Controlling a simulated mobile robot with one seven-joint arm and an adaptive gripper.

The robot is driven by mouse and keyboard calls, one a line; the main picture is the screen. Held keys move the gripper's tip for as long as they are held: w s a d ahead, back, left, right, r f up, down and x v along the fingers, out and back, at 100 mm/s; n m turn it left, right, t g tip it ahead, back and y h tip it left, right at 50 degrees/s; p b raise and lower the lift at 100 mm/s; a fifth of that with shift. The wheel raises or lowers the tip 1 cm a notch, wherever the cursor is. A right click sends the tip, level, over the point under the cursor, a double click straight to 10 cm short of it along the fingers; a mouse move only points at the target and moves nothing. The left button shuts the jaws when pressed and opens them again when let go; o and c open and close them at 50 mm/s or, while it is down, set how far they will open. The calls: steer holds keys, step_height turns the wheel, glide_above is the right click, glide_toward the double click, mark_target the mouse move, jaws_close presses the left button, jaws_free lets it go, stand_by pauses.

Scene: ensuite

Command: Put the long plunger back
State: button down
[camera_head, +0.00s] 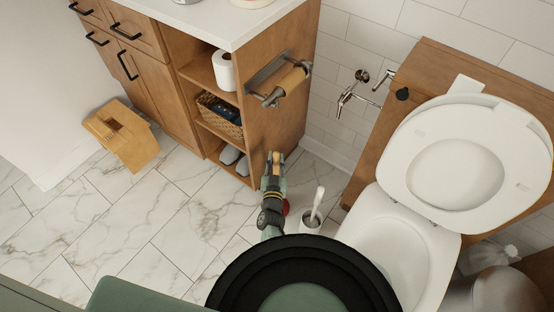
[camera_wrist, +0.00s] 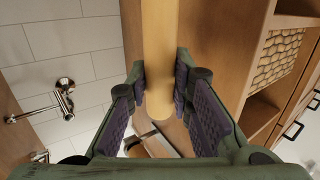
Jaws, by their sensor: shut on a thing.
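The long plunger has a pale wooden handle (camera_wrist: 158,40), which runs between my gripper's purple-padded fingers in the wrist view. In the head view only the short top of the handle (camera_head: 276,157) shows, with a bit of red (camera_head: 286,207), likely its cup, beside my arm low near the floor. My gripper (camera_head: 273,180) is shut on the handle, in front of the cabinet's end panel; it also shows in the wrist view (camera_wrist: 162,68). My arm hides most of the plunger, so I cannot tell whether the cup touches the floor.
A white toilet brush in its holder (camera_head: 312,218) stands just right of my gripper. The toilet (camera_head: 385,245) is further right, lid up. The wooden cabinet (camera_head: 275,110) carries a paper-roll holder (camera_head: 283,84). A wooden stool (camera_head: 122,135) is at left; marble floor between is clear.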

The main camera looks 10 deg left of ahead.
steer(key=shift+r, duration=0.15)
steer(key=c, duration=1.4)
jaws_free()
steer(key=shift+f, duration=0.25)
steer(key=shift+c, duration=0.2)
steer(key=shift+r, duration=0.15)
